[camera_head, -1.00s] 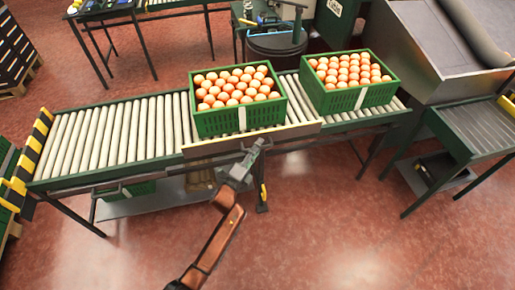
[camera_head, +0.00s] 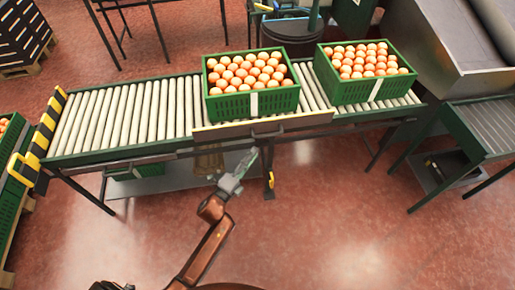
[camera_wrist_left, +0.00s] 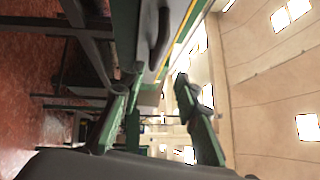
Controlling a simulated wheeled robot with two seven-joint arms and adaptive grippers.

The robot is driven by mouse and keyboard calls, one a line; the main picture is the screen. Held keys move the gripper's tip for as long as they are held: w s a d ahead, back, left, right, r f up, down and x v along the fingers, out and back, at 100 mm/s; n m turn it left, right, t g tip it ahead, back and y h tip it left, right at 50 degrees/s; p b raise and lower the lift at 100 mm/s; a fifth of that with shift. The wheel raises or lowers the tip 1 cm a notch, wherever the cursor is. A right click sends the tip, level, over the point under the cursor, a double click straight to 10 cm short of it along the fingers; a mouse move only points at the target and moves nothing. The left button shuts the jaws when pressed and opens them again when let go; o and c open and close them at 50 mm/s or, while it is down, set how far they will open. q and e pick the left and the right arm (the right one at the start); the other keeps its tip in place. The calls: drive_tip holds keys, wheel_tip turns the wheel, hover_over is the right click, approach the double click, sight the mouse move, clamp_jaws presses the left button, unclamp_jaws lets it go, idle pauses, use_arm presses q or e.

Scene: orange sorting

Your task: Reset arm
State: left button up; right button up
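My left arm reaches up from the bottom of the head view. Its gripper (camera_head: 247,160) is in front of the near edge of the roller conveyor (camera_head: 120,117), apart from the crates. In the left wrist view the two fingers (camera_wrist_left: 158,95) stand apart with nothing between them, so it is open. A green crate of oranges (camera_head: 252,103) sits on the conveyor beyond the gripper. A second green crate of oranges (camera_head: 364,92) stands to its right. My right gripper is not in view.
A metal machine (camera_head: 420,50) stands at the back right, with a side roller table (camera_head: 488,125) below it. A yellow-and-black striped end stop (camera_head: 45,125) is at the conveyor's left end. The red floor (camera_head: 330,235) in front is clear.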

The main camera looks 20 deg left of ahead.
use_arm(q)
drive_tip(key=shift+s, duration=0.25)
idle(0.3)
